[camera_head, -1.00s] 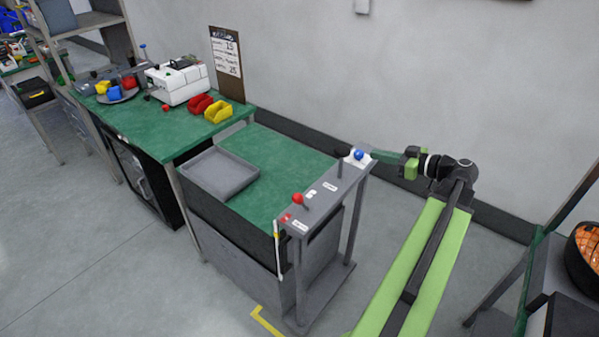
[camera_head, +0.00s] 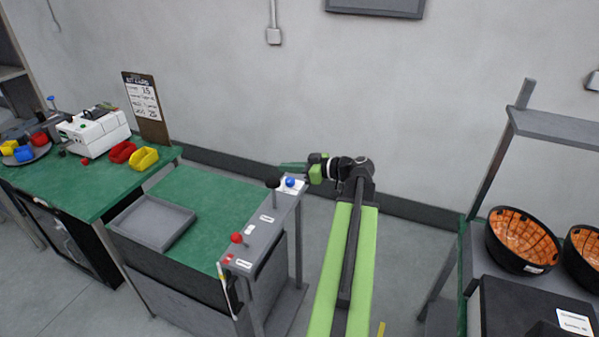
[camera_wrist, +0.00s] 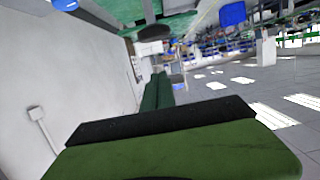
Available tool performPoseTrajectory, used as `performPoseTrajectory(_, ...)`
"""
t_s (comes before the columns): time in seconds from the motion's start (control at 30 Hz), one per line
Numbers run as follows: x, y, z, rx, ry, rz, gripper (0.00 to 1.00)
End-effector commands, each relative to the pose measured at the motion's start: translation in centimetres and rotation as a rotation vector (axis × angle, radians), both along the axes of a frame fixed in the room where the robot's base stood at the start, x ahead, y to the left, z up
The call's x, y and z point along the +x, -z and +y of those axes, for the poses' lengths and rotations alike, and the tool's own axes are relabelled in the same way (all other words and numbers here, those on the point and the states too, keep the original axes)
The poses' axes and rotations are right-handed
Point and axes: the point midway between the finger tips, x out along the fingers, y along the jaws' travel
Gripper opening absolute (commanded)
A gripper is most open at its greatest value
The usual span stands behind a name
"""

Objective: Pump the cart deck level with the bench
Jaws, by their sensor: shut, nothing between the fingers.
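The cart has a green deck (camera_head: 215,205) beside the green bench (camera_head: 95,195); the deck looks a little lower than the bench top. A grey panel (camera_head: 262,228) along the cart's right end carries a red knob (camera_head: 237,238), a black knob (camera_head: 272,183) and a blue knob (camera_head: 290,182). My gripper (camera_head: 284,167) is shut and empty, just beyond the blue knob in the head view; I cannot tell whether it touches anything. In the wrist view, my green fingers (camera_wrist: 157,92) point away, and a dark rounded thing lies past their tips.
A grey tray (camera_head: 152,222) lies on the deck. A rack with orange-lined black bowls (camera_head: 522,243) stands at right. The wall is close behind the cart.

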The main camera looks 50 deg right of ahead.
Motion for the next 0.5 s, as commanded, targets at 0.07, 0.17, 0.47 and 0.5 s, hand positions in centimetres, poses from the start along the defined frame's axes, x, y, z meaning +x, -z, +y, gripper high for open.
performPoseTrajectory(0.07,1.8,0.7,0.5,0.0,-0.003,0.0,0.0)
performPoseTrajectory(0.17,3.0,2.2,0.9,0.0,0.0,0.0,0.0)
performPoseTrajectory(0.47,2.8,4.8,0.9,0.0,-0.001,0.0,0.0)
performPoseTrajectory(0.5,2.8,4.8,0.9,0.0,-0.001,0.0,0.0)
